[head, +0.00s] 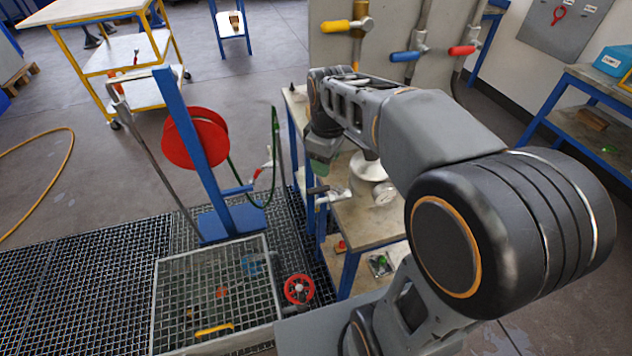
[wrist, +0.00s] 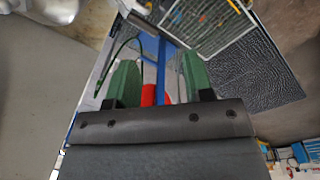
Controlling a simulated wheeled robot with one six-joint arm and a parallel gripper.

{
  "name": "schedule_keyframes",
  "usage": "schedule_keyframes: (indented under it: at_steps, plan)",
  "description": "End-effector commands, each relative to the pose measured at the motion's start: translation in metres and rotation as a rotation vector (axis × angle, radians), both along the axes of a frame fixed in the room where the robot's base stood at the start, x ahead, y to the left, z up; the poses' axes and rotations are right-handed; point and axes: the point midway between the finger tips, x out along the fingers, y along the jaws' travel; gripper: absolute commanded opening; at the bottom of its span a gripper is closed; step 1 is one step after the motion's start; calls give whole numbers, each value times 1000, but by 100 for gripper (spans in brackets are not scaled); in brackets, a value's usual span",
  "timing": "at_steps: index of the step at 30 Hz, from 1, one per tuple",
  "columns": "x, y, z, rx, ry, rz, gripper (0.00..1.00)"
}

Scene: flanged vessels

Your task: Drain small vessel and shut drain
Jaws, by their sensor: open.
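The small vessel (head: 368,168) is a pale metal body on the bench, partly hidden behind my arm. A round gauge (head: 385,192) sits at its front. A small valve with a dark handle (head: 318,190) sticks out at the bench's left edge; it looks like the drain, and I cannot tell its position. My gripper (head: 320,168) is just above this valve, apart from it as far as I can see. In the wrist view my gripper (wrist: 160,75) has its green fingers spread with nothing held between them. Pale metal shows at the wrist view's upper left.
A red reel (head: 194,138) on a blue post (head: 190,150) stands left of the bench, with a green hose (head: 274,150). A red handwheel (head: 299,289) is low beside a meshed grating. A panel behind carries yellow, blue and red-handled valves (head: 408,56). Open floor lies left.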

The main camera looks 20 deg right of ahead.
Motion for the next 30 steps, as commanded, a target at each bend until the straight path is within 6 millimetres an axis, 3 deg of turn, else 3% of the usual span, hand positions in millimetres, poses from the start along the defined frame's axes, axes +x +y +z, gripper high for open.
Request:
schedule_keyframes:
  at_steps: [1, 6, 12, 20, 30]
  plan:
    - [18, 1, -2, -5, 45, 112, 47]
    - [61, 2, -12, 7, 158, 454, 47]
    - [88, 1, -25, 38, 230, 690, 47]
    - [90, 0, -52, 53, 252, 763, 47]
    - [77, -1, -116, 53, 251, 759, 47]
